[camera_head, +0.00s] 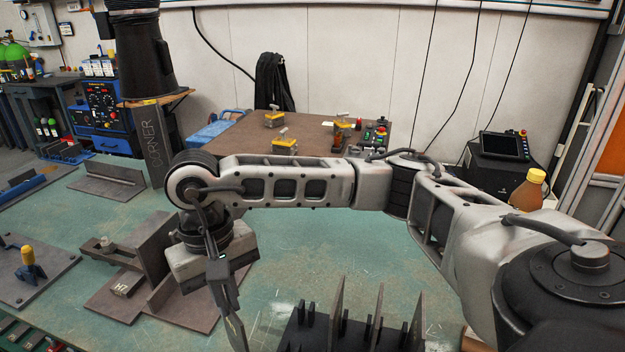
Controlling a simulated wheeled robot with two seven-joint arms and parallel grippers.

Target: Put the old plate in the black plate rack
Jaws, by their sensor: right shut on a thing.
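My right arm reaches in from the right and bends down at the left of centre. My right gripper (222,283) points down and is shut on a thin grey plate (237,332), seen nearly edge-on and cut off low in the picture. I take it to be the old plate. The black plate rack (297,335) is at the bottom edge, right of the held plate and apart from it. Several thin plates (337,305) stand upright in the rack. Its near part is out of frame. My left gripper is not in view.
A brown steel fixture marked H7 (125,285) stands on the green table (290,255) just left of my right gripper. A bottle with a yellow cap (528,190) stands at the right. Clear table lies between fixture and rack. A brown table (225,140) is behind.

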